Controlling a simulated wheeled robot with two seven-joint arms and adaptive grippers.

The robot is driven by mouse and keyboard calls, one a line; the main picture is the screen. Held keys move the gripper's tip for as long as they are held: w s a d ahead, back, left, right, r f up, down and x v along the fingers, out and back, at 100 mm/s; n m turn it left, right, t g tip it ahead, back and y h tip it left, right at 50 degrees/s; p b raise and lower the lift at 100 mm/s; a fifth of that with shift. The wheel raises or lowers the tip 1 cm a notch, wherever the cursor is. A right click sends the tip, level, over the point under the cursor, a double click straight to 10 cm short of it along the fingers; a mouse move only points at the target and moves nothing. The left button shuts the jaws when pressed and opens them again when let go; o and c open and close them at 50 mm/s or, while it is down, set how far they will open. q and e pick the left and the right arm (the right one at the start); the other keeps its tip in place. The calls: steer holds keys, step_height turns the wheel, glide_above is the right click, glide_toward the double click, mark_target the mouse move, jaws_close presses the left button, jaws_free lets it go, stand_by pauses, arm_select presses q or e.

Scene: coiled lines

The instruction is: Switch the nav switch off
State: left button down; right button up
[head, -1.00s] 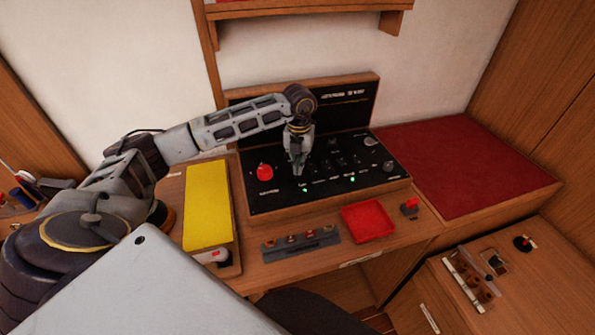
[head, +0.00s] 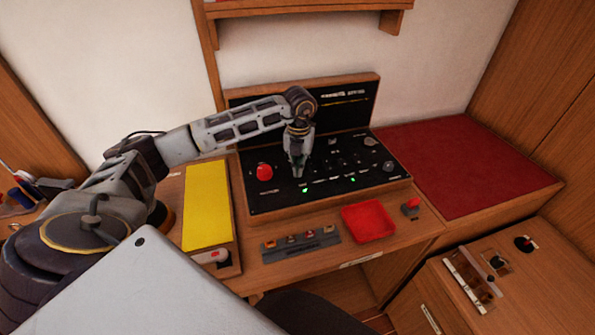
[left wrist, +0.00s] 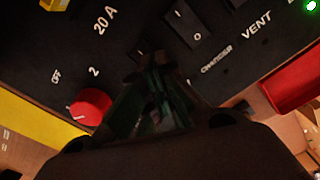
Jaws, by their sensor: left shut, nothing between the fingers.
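The black switch panel (head: 330,165) lies in a wooden frame on the desk, with small rocker switches in rows. I cannot read which is the nav switch; its label is not legible. Two green lamps (head: 351,180) glow along the panel's front. My left gripper (head: 298,174) is shut and empty, pointing down at the panel's left-middle part, right of the red knob (head: 264,172). In the left wrist view the dark fingertips (left wrist: 152,68) are close to the panel and hide part of it. A rocker marked I and O (left wrist: 190,24) shows just beyond them, near the word CHARGER. My right gripper is out of view.
A yellow block (head: 207,205) lies left of the panel. In front are a grey strip of small parts (head: 301,241), a red tray (head: 368,222) and a small red-topped knob (head: 410,206). A dark red cushion (head: 455,165) is at right.

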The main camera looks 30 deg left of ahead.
arm_select(q)
steer(key=shift+f, duration=0.1)
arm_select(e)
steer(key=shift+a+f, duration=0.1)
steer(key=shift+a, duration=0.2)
arm_select(q)
steer(key=shift+f, duration=0.1)
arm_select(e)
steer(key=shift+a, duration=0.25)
arm_select(q)
steer(key=shift+f, duration=0.1)
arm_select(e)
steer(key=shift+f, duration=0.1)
arm_select(q)
steer(key=shift+f, duration=0.1)
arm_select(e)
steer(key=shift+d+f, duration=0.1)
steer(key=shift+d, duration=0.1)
arm_select(q)
steer(key=shift+f+b, duration=0.15)
steer(key=shift+b, duration=0.15)
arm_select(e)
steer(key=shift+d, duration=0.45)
